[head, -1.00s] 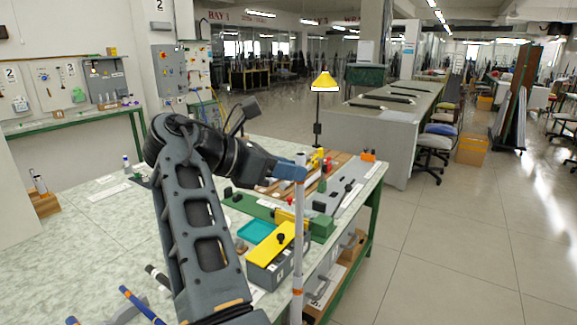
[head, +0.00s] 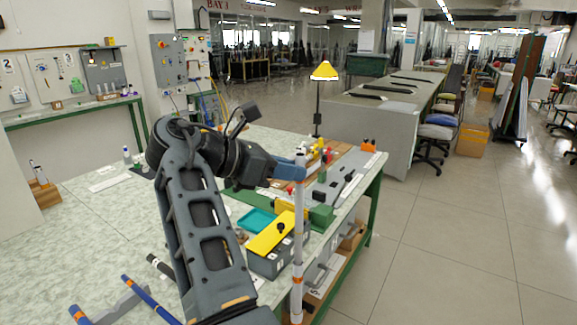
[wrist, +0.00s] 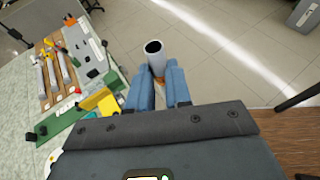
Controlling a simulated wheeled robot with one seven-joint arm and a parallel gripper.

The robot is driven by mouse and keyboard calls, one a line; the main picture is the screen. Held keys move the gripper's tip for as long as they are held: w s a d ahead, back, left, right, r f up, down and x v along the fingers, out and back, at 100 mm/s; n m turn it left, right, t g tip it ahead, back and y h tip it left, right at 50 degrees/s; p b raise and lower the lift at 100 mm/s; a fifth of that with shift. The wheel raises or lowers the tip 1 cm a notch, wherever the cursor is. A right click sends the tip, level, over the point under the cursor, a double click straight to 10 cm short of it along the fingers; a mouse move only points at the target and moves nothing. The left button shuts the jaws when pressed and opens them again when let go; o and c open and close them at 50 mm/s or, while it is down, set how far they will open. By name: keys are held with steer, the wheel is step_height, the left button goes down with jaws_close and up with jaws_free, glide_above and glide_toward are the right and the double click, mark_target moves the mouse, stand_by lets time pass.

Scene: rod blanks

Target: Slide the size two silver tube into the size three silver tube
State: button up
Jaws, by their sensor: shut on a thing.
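My gripper (head: 299,173) is shut on a long silver-white tube (head: 299,225) near its upper end. The tube hangs upright at the bench's right edge, with orange bands along it; its lower end runs to the bottom of the head view. In the wrist view the tube's open round top (wrist: 153,48) stands out beyond the blue fingers (wrist: 158,88), and its bore looks dark. I cannot read a size on it. I cannot make out a second silver tube for certain, nor tell whether this one is made of two parts.
A grey box with a yellow lid (head: 270,236) stands close left of the tube. A teal tray (head: 256,220), green blocks (head: 321,216) and wooden boards with parts lie behind. Blue rods with orange ends (head: 150,299) lie at front left. A yellow lamp (head: 325,71) stands behind.

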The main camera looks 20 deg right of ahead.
step_height(320, 180, down, 9)
steer(key=shift+f, duration=0.2)
stand_by(3.6)
steer(key=o, duration=0.9)
steer(key=shift+a, duration=0.1)
steer(key=b+v, duration=0.1)
steer(key=v, duration=0.6)
steer(key=shift+a+r+b, duration=0.2)
steer(key=shift+a+b, duration=0.1)
steer(key=shift+b, duration=0.1)
